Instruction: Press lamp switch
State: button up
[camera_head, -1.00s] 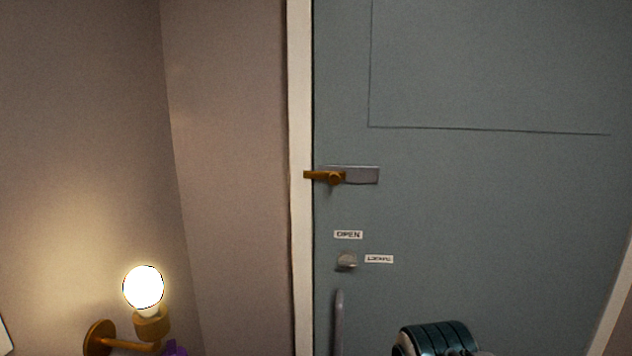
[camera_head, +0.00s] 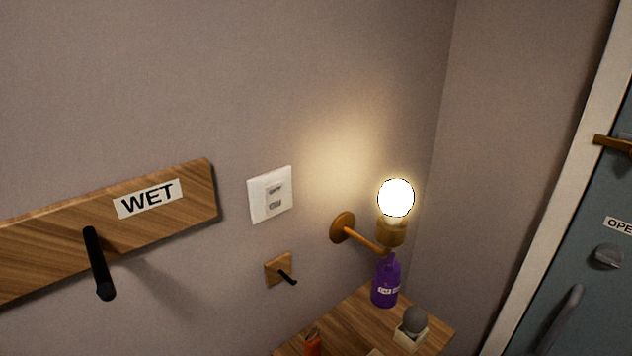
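A white switch plate (camera_head: 258,203) with small grey rockers (camera_head: 274,197) is on the wall near the middle of the head view. To its right, a brass wall lamp (camera_head: 343,227) carries a round bulb (camera_head: 396,198), which is lit and throws a warm glow on the wall. My gripper is not in this view.
A wooden board (camera_head: 190,196) labelled WET with a black peg (camera_head: 98,262) is at left. A small wooden hook (camera_head: 279,269) is below the switch. A wooden shelf (camera_head: 375,318) holds a purple bottle (camera_head: 386,283) and a grey ball in a holder (camera_head: 411,331). A blue-grey door (camera_head: 600,290) is at right.

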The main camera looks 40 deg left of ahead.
aim_at(274, 192)
jog(key=k, duration=1)
jog(key=z, duration=1.2)
jog(key=i, duration=1.05)
jog(key=u, duration=3.35)
